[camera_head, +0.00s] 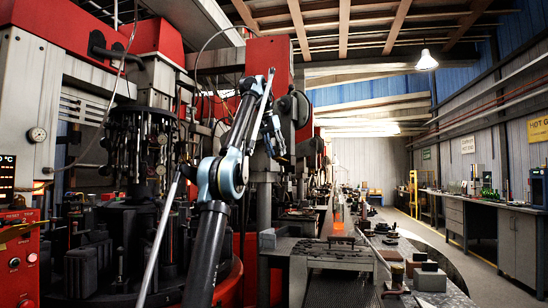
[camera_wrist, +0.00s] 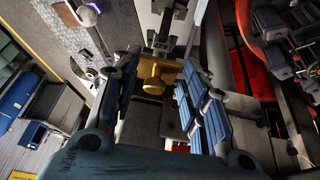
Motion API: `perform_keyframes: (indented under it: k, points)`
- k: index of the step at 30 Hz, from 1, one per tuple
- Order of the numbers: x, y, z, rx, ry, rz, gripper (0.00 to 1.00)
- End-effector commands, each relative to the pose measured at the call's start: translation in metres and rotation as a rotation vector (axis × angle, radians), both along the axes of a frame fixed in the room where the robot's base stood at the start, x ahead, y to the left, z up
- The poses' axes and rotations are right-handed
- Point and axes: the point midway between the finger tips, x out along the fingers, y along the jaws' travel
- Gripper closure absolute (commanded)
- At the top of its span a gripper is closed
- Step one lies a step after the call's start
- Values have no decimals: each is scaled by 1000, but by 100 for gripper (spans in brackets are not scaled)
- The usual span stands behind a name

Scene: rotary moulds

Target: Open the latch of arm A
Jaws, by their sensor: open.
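My gripper (camera_wrist: 160,78) is open in the wrist view, with a blue ridged pad on each side. A yellow, brass-like fitting (camera_wrist: 152,82) shows in the space between the pads, on or beside a grey metal bar. I see no clear contact between the pads and it. I cannot tell if this fitting is the latch of arm A, as no label is readable. In the head view my arm rises in front of the rotary mould machine (camera_head: 140,150), and the gripper cannot be made out clearly there.
A red machine column (camera_head: 270,60) stands behind my arm. A bench with metal parts (camera_head: 335,250) lies to its right. A grey cabinet (camera_head: 520,240) lines the right wall, with clear floor beside it. Red and black machine parts (camera_wrist: 285,45) crowd the wrist view's right side.

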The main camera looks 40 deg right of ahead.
Motion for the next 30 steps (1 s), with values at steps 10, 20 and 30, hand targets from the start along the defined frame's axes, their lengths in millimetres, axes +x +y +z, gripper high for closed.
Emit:
perform_keyframes:
  k: [10, 20, 30]
  points:
    - [-3, 18, 3, 0, 0, 1, 59]
    - [-9, 48, 2, 0, 0, 1, 59]
    - [-18, 89, 2, 0, 1, 2, 59]
